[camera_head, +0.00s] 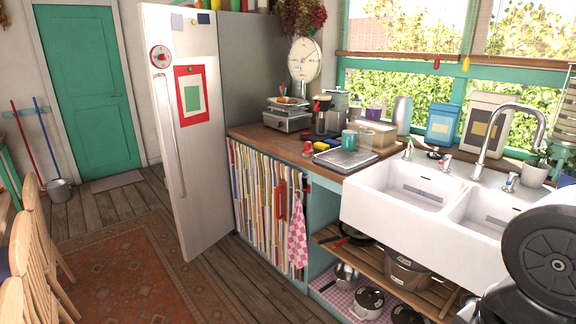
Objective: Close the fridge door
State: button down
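The fridge door (208,150) is a tall white panel at left centre. It stands swung out from the grey fridge body (250,60), at an angle to the counter front, with its outer face towards me. Its long vertical handle (168,135) runs down the left edge. A dial, a red-framed picture and small items are on the upper part of the face. The inside of the fridge is hidden behind the door. My gripper is not in view; only part of my arm shows at the lower right, well away from the door.
A wooden counter (270,137) with a scale stands right of the door, above a striped curtain (262,195). A white double sink (430,215) lies further right, above pan shelves. Wooden chairs (40,250) stand at left. The rug (135,270) before the door looks clear.

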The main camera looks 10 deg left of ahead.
aim_at(185, 88)
jog(key=i+j+u, duration=0.25)
jog(key=i+u, duration=0.15)
jog(key=i, duration=0.25)
jog(key=i+j+u, duration=0.1)
jog(key=i+u, duration=0.3)
jog(key=i, duration=0.25)
jog(key=i+l+u, duration=0.2)
jog(key=i+u, duration=0.2)
jog(key=i, duration=0.25)
jog(key=i+l, duration=0.15)
jog(key=i, duration=0.75)
jog(key=i+l, duration=0.15)
jog(key=i, duration=0.75)
